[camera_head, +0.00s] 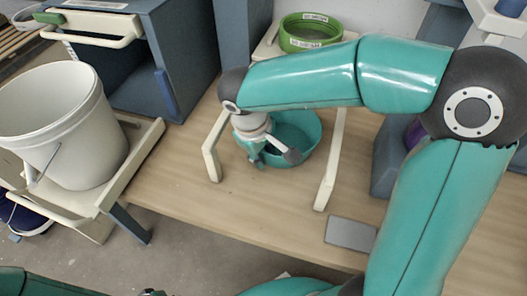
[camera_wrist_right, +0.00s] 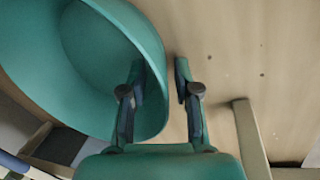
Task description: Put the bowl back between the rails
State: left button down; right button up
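The teal bowl (camera_head: 306,128) is on the wooden table, between the left cream rail (camera_head: 212,148) and the right cream rail (camera_head: 328,180). My right gripper (camera_head: 275,160) points down at the bowl's near side and hides part of it. In the right wrist view the bowl (camera_wrist_right: 95,50) fills the upper left. The right gripper (camera_wrist_right: 158,80) is open there, one finger over the bowl's inside and the other outside its rim, with a gap showing. I cannot tell whether a finger touches the bowl.
A green tub (camera_head: 310,34) stands behind the bowl. A white bucket (camera_head: 60,125) stands on a cream stand at the left, next to a blue-grey cabinet (camera_head: 185,55). A grey plate (camera_head: 351,234) lies on the table's front right. The front left tabletop is clear.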

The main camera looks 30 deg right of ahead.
jog(key=shift+r, duration=0.1)
jog(key=shift+r, duration=0.3)
jog(key=p+v, duration=0.2)
jog(key=v, duration=0.9)
jog(key=shift+r, duration=0.2)
